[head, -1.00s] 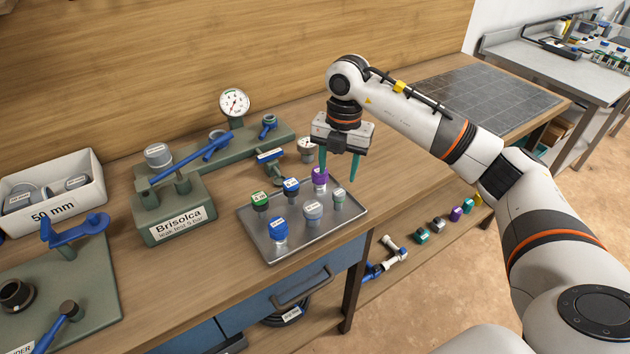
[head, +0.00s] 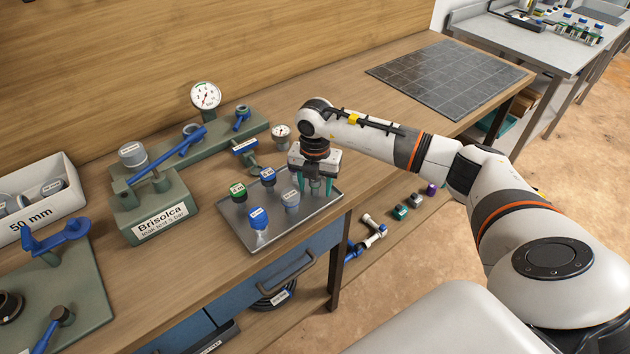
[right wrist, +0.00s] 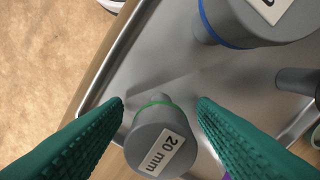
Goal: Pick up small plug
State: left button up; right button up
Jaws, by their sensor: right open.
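The small plug (right wrist: 158,138) is grey with a green ring and a "20 mm" label. In the right wrist view it stands between the two green fingers of my right gripper (right wrist: 162,104), with a gap on each side. In the head view my right gripper (head: 316,186) points down over the right part of the metal tray (head: 246,238), open, with its fingers low around the plug. The gripper partly hides the plug there. My left gripper is not in view.
Close by on the tray are a grey plug (head: 290,199), a large blue one (head: 259,217), a green one (head: 238,190) and a smaller blue one (head: 268,176). A purple edge (right wrist: 236,173) shows by a finger.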

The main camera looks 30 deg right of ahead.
jog(key=shift+f, duration=0.15)
jog(key=c, duration=1.1)
